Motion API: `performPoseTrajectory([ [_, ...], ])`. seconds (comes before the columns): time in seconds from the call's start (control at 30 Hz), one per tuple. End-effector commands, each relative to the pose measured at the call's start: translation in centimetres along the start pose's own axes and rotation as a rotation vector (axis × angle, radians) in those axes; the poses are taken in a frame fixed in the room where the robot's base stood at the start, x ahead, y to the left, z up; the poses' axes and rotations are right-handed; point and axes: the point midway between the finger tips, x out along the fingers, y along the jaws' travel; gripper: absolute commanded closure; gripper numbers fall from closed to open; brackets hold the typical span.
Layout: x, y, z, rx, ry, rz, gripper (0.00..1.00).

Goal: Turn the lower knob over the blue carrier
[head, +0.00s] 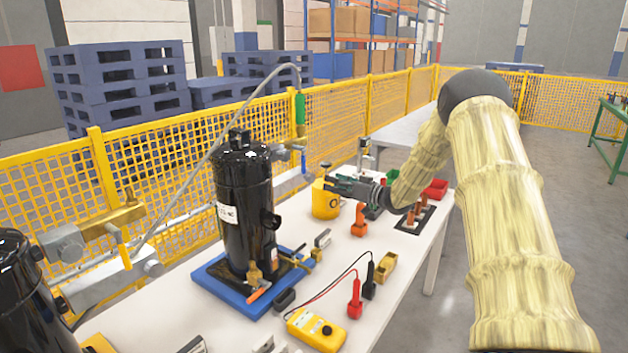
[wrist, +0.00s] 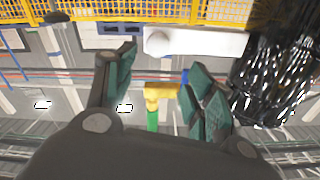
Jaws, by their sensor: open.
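The blue carrier (head: 222,287) lies on the white table under a tall black compressor (head: 240,205), which also shows at the right of the wrist view (wrist: 268,80). Right of the compressor's upper part is a grey fitting (head: 287,151) below a green sleeve (head: 300,108). I cannot tell the lower knob apart there. My gripper (head: 328,182) is open and empty, right of the compressor and apart from it, fingers pointing left. In the wrist view, which looks upside down, a brass fitting (wrist: 161,90) with a green part (wrist: 152,121) appears between the fingers, farther off.
A pale bar (wrist: 205,43) crosses behind the compressor. A yellow canister (head: 324,205) stands below my gripper. A yellow meter (head: 317,330) with leads, an orange tool (head: 359,222) and a red bin (head: 435,189) occupy the table. A yellow fence (head: 180,160) runs behind.

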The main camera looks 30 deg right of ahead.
Motion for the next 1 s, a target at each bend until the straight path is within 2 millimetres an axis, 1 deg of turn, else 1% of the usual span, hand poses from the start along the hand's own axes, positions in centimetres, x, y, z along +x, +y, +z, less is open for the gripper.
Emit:
performPoseTrajectory([
  [0.03,1.2,0.1,0.3,-0.001,-0.006,-0.001,0.46],
  [0.1,2.7,0.1,0.5,-0.001,-0.009,-0.003,0.46],
  [0.2,4.5,0.2,0.7,0.0,-0.01,-0.002,0.46],
  [0.4,7.0,0.4,0.7,0.0,-0.009,0.001,0.46],
  [0.5,7.8,0.4,0.7,0.001,-0.009,0.001,0.46],
  [0.67,8.5,0.4,0.7,0.0,-0.009,0.001,0.46],
  [0.93,8.5,0.4,0.7,0.001,-0.008,0.001,0.46],
  [1.0,8.5,0.4,0.7,0.001,-0.008,0.001,0.59],
])
